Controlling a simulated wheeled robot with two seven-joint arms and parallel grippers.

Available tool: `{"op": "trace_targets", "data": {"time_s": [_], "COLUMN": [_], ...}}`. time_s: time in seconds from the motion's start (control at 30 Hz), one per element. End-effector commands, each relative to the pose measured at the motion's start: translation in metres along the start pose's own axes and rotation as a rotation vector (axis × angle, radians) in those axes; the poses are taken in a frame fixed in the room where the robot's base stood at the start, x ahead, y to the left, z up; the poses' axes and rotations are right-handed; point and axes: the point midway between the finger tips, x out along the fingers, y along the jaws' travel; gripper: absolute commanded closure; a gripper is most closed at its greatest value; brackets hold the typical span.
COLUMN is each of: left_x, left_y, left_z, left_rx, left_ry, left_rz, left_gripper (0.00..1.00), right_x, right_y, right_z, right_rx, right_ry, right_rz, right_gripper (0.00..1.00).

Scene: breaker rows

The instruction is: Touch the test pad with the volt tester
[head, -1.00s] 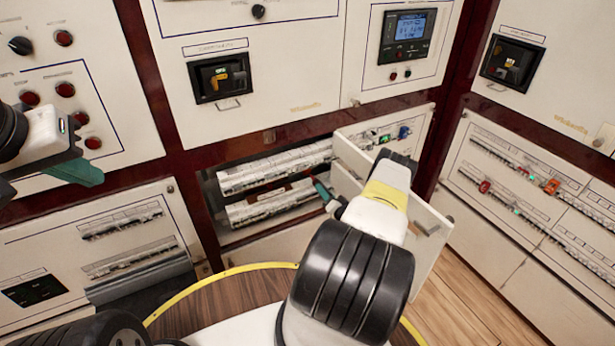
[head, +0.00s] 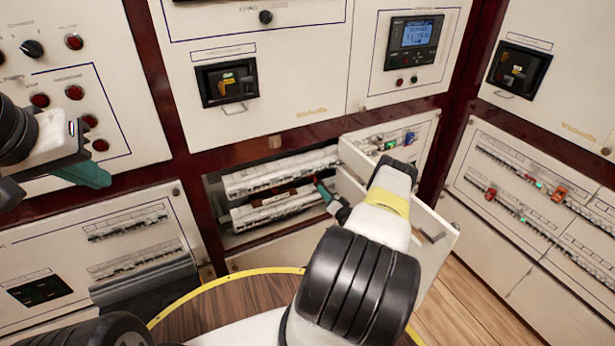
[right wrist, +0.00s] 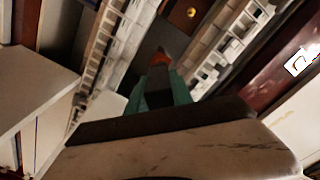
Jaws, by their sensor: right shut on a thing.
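My right gripper (right wrist: 160,88) is shut on the volt tester (right wrist: 160,58), a dark piece with a red-orange end between the teal fingers. In the head view the right gripper (head: 328,197) reaches into the open panel bay at its right side, and the tester's red part (head: 318,183) shows at the fingertips. A small round brass spot on a brown board, which looks like the test pad (right wrist: 192,12), lies beyond the tester in the right wrist view. The tester appears apart from it. My left gripper (head: 88,172) hangs at the left before the panels; its opening is unclear.
Two breaker rows, an upper (head: 280,172) and a lower (head: 275,212), run through the bay, above and below the brown board. An opened cover (head: 435,235) stands right of the bay, close to my right arm. Floor room is limited around the round wooden platform (head: 215,310).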

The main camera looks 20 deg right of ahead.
Motion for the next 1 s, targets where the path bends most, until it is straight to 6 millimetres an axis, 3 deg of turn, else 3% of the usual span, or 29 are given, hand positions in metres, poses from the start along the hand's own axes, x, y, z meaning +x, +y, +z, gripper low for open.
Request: {"op": "trace_targets", "data": {"time_s": [1.0], "left_x": [0.0000], "left_y": [0.0000], "left_z": [0.0000], "left_rx": [0.000], "left_ry": [0.000], "left_rz": [0.000], "left_gripper": [1.00], "right_x": [0.0076], "right_y": [-0.0010], "right_z": [-0.0008], "right_rx": [-0.001], "right_ry": [0.002], "right_rz": [-0.001], "right_gripper": [1.00]}}
